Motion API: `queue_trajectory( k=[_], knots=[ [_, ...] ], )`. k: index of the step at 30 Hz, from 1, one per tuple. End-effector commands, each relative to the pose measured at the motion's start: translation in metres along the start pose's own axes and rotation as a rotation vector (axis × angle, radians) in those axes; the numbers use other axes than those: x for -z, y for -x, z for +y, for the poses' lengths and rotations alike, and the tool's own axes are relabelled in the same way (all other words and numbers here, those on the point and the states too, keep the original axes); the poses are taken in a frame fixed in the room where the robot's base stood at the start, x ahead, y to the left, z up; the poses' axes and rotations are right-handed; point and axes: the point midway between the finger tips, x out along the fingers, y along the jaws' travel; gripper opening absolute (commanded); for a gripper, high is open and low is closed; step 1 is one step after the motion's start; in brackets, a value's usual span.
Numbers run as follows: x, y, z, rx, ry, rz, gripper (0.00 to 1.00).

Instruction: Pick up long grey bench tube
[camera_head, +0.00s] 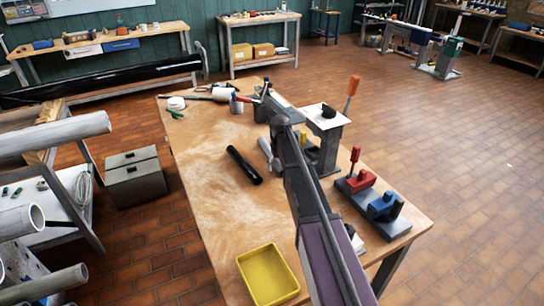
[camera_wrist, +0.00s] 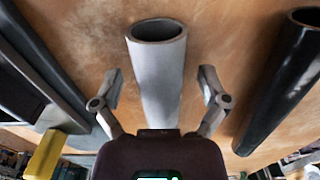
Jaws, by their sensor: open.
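The grey tube (camera_wrist: 158,80) lies on the wooden bench (camera_wrist: 215,40), its hollow end facing the top of the wrist view. My gripper (camera_wrist: 161,82) is open, with one finger on each side of the tube. The tube's lower part is hidden behind my gripper body. I cannot tell how far the fingertips stand above the bench. In the head view the grey tube (camera_head: 267,152) shows as a short pale piece left of my arm, partly covered. My fingers are not clear there.
A black tube (camera_head: 244,165) lies beside the grey one, on the right in the wrist view (camera_wrist: 285,80). A yellow tray (camera_head: 267,275) is at the near edge. A stand (camera_head: 328,145) and red and blue clamps (camera_head: 362,182) stand right of my arm. Large pipes (camera_head: 50,135) rack at left.

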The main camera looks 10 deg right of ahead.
Motion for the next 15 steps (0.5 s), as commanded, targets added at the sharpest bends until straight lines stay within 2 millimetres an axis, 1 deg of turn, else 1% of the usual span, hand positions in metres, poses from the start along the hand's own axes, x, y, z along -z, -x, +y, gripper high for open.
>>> queue_trajectory(
  k=[1, 2, 3, 5, 6, 8, 9, 10, 11, 15],
  knots=[
    [0.0000, 0.0000, 0.0001, 0.000, 0.000, 0.000, 0.94],
    [0.0000, 0.0000, 0.0001, 0.000, 0.000, 0.000, 0.85],
    [0.0000, 0.0000, 0.0001, 0.000, 0.000, 0.000, 0.73],
    [0.0000, 0.0000, 0.0002, 0.000, 0.000, 0.000, 0.56],
    [-0.0001, 0.0000, 0.0002, 0.000, 0.000, 0.000, 0.44],
    [-0.0001, 0.0000, 0.0002, 0.000, 0.000, 0.000, 0.26],
    [-0.0001, 0.0000, 0.0002, 0.000, 0.000, 0.000, 0.14],
    [-0.0001, 0.0000, 0.0002, 0.000, 0.000, 0.000, 0.05],
    [-0.0001, 0.0000, 0.0003, 0.000, 0.000, 0.000, 0.00],
    [0.0000, 0.0000, 0.0003, 0.000, 0.000, 0.000, 0.00]
  ],
)
